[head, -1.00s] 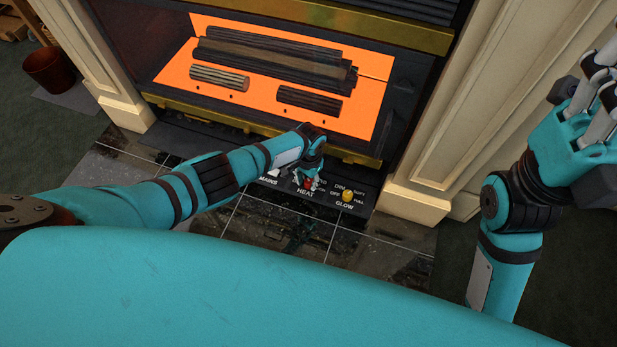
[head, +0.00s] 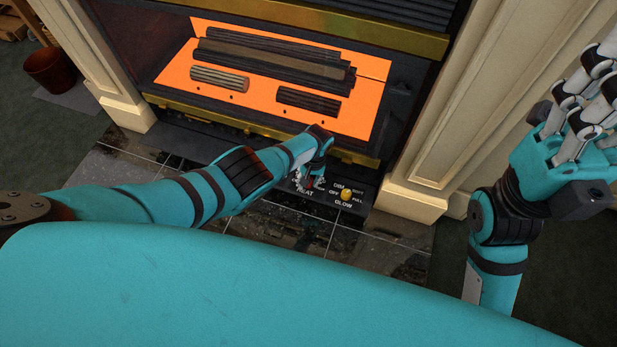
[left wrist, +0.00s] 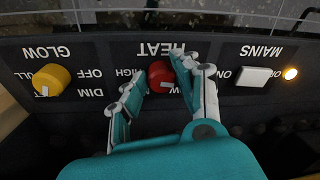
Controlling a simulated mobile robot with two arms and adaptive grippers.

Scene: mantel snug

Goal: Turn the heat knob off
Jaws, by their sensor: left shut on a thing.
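The red heat knob (left wrist: 161,76) sits on the black control panel under the upside-down HEAT label in the left wrist view. A pale mark on it points down and to the right, near the partly covered "OW" lettering. My left gripper (left wrist: 158,76) is shut on the knob, one finger on each side of it. The right-hand finger hides part of the markings. In the head view my left gripper (head: 309,182) reaches down to the panel and mostly covers the knob. My right gripper (head: 588,95) is open and empty, raised at the right edge.
A yellow glow knob (left wrist: 52,79) and a white mains switch (left wrist: 258,76) flank the heat knob. A small lamp (left wrist: 290,73) beside the switch is lit. The fireplace bed (head: 255,100) glows orange behind the panel. A cream pillar (head: 440,150) stands close to the right.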

